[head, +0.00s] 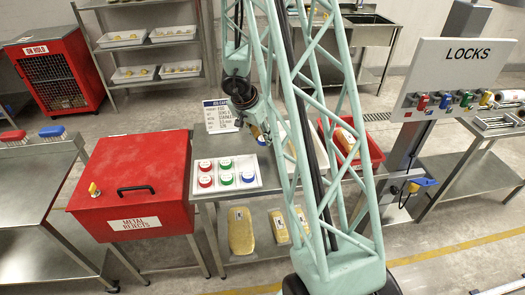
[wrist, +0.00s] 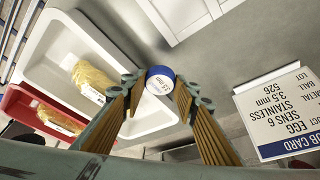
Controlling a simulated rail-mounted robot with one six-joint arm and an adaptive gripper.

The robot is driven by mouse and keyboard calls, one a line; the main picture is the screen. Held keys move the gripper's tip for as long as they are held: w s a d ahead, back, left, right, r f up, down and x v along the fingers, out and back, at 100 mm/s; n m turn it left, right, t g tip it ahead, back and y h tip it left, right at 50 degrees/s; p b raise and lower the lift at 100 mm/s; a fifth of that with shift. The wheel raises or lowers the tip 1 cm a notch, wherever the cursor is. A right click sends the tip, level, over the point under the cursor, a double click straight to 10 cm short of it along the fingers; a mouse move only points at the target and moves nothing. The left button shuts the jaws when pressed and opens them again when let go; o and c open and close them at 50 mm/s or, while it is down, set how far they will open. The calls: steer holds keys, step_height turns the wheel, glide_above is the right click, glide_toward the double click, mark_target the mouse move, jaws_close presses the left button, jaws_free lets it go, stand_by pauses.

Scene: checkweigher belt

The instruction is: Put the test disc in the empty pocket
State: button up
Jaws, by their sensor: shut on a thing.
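My gripper (wrist: 161,88) is shut on a blue test disc (wrist: 160,79) with a white printed face, held between its fingertips. In the head view my gripper (head: 262,134) is above the bench, behind the disc rack, and the held disc cannot be made out. The white disc rack (head: 262,184) holds red discs (head: 205,181) at left, green discs (head: 227,178) in the middle and one blue disc (head: 248,176) at front right. The back right pocket (head: 246,161) looks empty. A white pocketed edge, probably the rack, shows at the top of the wrist view (wrist: 180,20).
A job card (head: 220,116) stands left of my gripper, on the right in the wrist view (wrist: 280,115). A white tray (wrist: 100,45) with a yellow pack and a red tray (head: 372,150) lie right of the rack. The red metal rejects box (head: 130,185) is left.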

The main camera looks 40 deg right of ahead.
mark_target(262, 154)
steer(key=shift+f+b, duration=0.45)
steer(key=shift+f, duration=0.4)
steer(key=shift+f, duration=0.1)
steer(key=shift+f+b, duration=1.35)
steer(key=shift+f, duration=0.45)
steer(key=shift+f, duration=0.15)
steer(key=o, duration=0.9)
steer(key=shift+r, duration=0.2)
steer(key=shift+p+v, duration=3.45)
steer(key=shift+v, duration=2.5)
steer(key=shift+s, duration=0.1)
